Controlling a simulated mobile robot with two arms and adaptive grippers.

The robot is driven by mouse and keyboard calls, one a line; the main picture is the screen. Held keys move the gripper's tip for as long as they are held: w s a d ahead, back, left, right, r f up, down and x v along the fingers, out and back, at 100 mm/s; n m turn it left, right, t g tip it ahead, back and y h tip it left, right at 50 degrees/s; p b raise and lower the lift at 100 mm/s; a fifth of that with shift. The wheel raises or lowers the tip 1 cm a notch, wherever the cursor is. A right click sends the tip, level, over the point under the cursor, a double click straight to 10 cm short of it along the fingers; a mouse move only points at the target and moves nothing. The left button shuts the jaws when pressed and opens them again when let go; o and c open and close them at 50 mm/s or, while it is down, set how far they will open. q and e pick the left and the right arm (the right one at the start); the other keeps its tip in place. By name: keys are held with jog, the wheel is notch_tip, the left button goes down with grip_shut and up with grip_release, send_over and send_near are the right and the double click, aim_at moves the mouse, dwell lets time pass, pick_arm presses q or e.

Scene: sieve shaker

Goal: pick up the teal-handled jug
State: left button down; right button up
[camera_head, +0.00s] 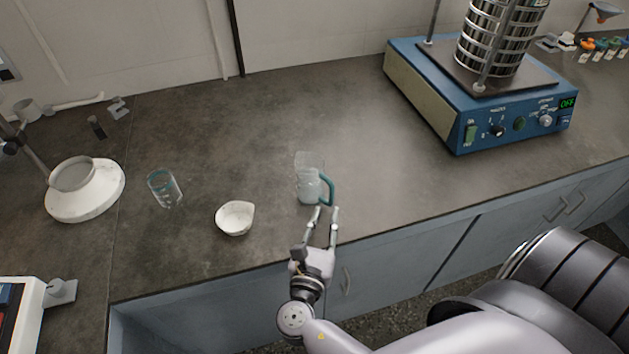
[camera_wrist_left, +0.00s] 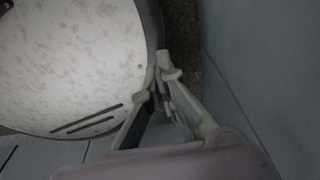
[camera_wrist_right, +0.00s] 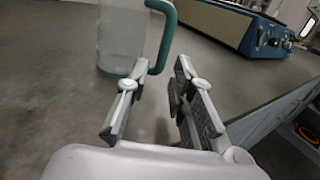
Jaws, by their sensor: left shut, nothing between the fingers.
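The teal-handled jug (camera_head: 309,184) is clear and stands upright on the grey bench near its front edge, its teal handle on the right side. In the right wrist view the jug (camera_wrist_right: 122,38) is at the upper left, with its handle beyond my left-hand finger. My right gripper (camera_head: 324,210) is open and empty, just in front of the jug and its handle; its fingers show apart in the right wrist view (camera_wrist_right: 160,90). My left gripper (camera_wrist_left: 163,75) is shut and empty, seen only in the left wrist view, low beside blue-grey cabinet fronts.
A white bowl (camera_head: 235,218) and a glass beaker (camera_head: 165,188) stand left of the jug. A white round apparatus (camera_head: 85,190) is at the far left. The blue sieve shaker (camera_head: 480,95) stands at the back right. The bench between jug and shaker is clear.

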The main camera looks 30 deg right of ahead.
aim_at(330, 201)
jog(key=x, duration=0.1)
jog(key=p+x, duration=0.1)
jog(key=x, duration=0.3)
jog(key=shift+d+r, duration=0.1)
jog(key=shift+r, duration=0.2)
jog(key=shift+w+d+f, duration=0.1)
jog(key=shift+w+d, duration=0.15)
jog(key=shift+w, duration=0.05)
jog(key=shift+a, duration=0.1)
grip_shut()
